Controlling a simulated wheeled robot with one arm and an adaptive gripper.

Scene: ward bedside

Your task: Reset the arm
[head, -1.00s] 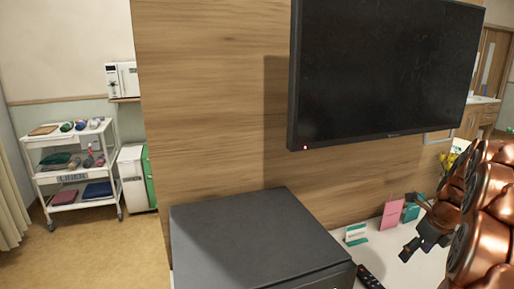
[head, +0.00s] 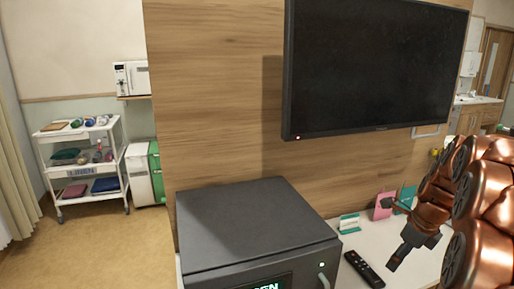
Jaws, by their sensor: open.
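My gripper (head: 398,252) is at the lower right of the head view, at the end of my copper-coloured arm. It is open, and I see nothing between its fingers. It hangs over the white surface, to the right of a black remote control (head: 364,269) and apart from it. My arm fills the right edge of the view and hides part of what lies behind it.
A dark box-shaped appliance (head: 250,228) with a handle and lit display stands left of the remote. Small cards, one green and white (head: 349,223), one pink (head: 383,206), stand behind. A television (head: 375,65) hangs above. A white trolley (head: 58,165) stands far left, with open floor before it.

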